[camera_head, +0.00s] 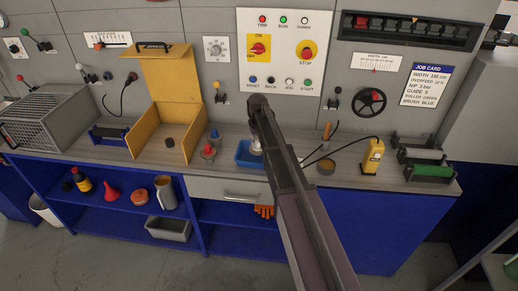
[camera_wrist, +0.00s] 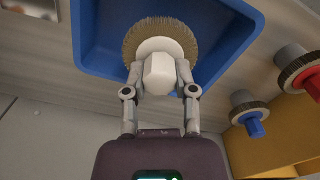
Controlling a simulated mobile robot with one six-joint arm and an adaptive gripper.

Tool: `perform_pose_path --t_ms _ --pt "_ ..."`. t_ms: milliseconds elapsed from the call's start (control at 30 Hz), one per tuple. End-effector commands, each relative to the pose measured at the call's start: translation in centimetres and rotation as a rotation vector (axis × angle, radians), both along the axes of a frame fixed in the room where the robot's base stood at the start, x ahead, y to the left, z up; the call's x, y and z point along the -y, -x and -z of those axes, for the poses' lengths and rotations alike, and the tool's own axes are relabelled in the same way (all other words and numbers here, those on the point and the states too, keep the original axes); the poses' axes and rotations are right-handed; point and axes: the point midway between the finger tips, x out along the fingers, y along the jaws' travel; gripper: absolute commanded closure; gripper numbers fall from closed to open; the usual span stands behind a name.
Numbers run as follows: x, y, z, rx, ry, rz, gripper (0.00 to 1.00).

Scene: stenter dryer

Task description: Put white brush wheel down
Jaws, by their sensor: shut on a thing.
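The white brush wheel has a pale hub and a ring of tan bristles (camera_wrist: 160,28) in the wrist view. My gripper (camera_wrist: 159,75) is shut on its white hub, one finger on each side. The wheel shows over the inside of a blue tray (camera_wrist: 88,38), near one rim. I cannot tell whether it touches the tray floor. In the head view, my gripper (camera_head: 258,122) points down at the blue tray (camera_head: 243,158) on the grey bench. The wheel there is small and partly hidden by my arm.
A red-knobbed brush wheel (camera_head: 208,153) and a blue-knobbed one (camera_head: 214,137) stand left of the tray, beside a yellow open box (camera_head: 165,95). They also show in the wrist view. A yellow bottle-like device (camera_head: 372,156) stands to the right. The control panel (camera_head: 284,50) rises behind.

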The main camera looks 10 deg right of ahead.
Motion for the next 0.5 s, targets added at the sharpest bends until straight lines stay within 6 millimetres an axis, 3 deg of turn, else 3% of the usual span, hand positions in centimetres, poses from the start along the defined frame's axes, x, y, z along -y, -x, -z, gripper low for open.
perform_pose_path --t_ms 133,500 --pt "-0.02 0.0 1.24 0.0 0.0 0.0 1.0" --pt "-0.05 0.0 1.29 0.0 0.0 0.0 1.0"
